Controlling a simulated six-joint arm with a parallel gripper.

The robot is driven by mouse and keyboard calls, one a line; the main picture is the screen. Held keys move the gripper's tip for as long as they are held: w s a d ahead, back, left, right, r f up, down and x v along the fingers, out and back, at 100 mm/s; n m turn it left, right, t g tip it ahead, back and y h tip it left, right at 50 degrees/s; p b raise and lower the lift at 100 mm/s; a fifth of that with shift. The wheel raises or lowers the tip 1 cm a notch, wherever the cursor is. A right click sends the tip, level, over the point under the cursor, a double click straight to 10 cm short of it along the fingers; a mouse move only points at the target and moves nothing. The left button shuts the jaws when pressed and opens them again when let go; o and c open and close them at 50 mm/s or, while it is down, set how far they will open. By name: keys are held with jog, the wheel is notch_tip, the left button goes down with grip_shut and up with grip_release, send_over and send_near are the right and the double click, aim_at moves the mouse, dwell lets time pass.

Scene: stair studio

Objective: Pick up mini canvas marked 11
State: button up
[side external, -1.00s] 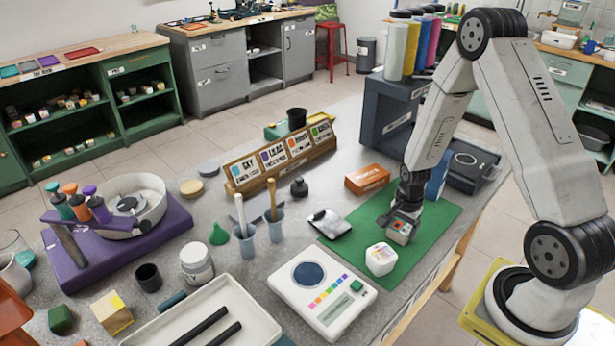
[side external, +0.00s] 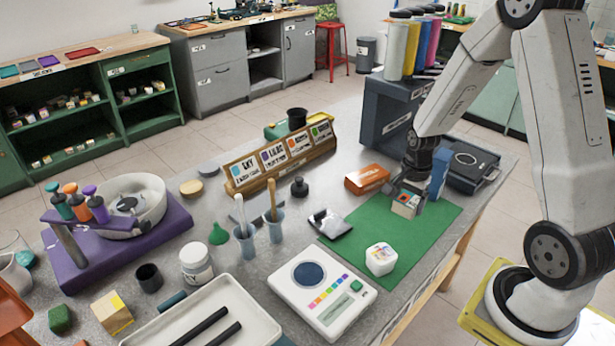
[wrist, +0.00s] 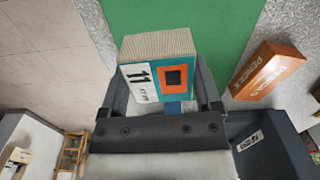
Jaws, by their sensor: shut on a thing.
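The mini canvas marked 11 (wrist: 157,78) is a small block with a teal face, an orange square with a dark centre, a white label strip reading 11, and a ribbed pale side. My gripper (wrist: 160,100) is shut on it, with one finger on each side in the wrist view. In the side view the canvas (side external: 406,206) is between the fingers of my gripper (side external: 409,190), over the green mat (side external: 405,262). It appears slightly above the mat, but I cannot tell the exact gap.
A dark cabinet (side external: 385,120) stands behind. The mat's right part is clear.

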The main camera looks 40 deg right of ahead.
jog(key=shift+r, duration=0.35)
dwell(0.4)
